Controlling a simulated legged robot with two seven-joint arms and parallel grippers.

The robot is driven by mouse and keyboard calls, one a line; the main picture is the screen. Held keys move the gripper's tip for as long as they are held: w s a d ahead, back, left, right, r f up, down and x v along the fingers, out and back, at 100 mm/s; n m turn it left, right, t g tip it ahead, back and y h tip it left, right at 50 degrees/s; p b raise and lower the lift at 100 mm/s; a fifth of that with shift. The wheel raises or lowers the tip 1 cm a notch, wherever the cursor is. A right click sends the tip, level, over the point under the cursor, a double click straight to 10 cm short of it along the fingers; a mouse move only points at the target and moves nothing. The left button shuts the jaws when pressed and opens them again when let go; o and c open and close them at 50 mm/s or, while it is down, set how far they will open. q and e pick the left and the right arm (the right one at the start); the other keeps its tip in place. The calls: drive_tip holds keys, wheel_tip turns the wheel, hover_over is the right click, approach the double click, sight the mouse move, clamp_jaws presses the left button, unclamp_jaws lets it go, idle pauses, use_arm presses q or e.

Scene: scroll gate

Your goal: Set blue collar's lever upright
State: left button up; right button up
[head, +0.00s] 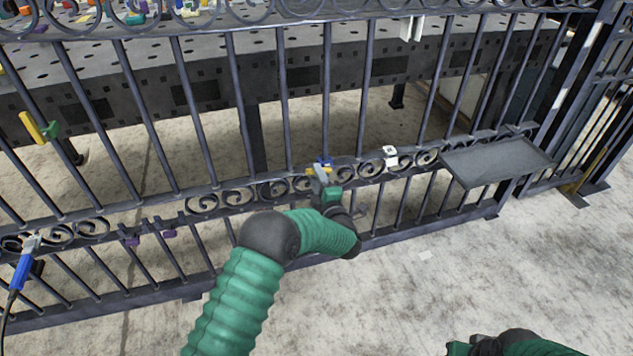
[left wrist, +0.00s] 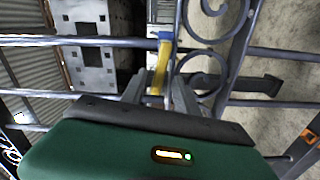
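The blue collar (head: 323,161) sits on a vertical bar of the gate, just above the scrollwork band. It also shows in the left wrist view (left wrist: 166,38). Its yellow lever (left wrist: 159,70) sticks out across the bar, not along it. In the head view the lever is partly hidden by my left gripper (head: 320,176), which is at the collar. In the left wrist view the gripper's two grey fingers (left wrist: 160,92) stand apart, one on each side of the lever's end; I see no clear contact. My right gripper (head: 487,346) is barely in view at the bottom edge, its fingers unclear.
The gate (head: 230,110) has many bars and scrolls around the collar. A yellow-and-green collar (head: 42,128) and purple pieces (head: 168,233) sit on bars to the left. A blue-handled tool (head: 22,268) hangs far left. A grey shelf (head: 495,160) juts out at right. White blocks (head: 390,152) are nearby.

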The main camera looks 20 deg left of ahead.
use_arm(q)
drive_tip(key=shift+w+a, duration=0.35)
drive_tip(key=shift+w, duration=0.15)
clamp_jaws()
drive_tip(key=shift+s+f, duration=0.1)
idle(1.0)
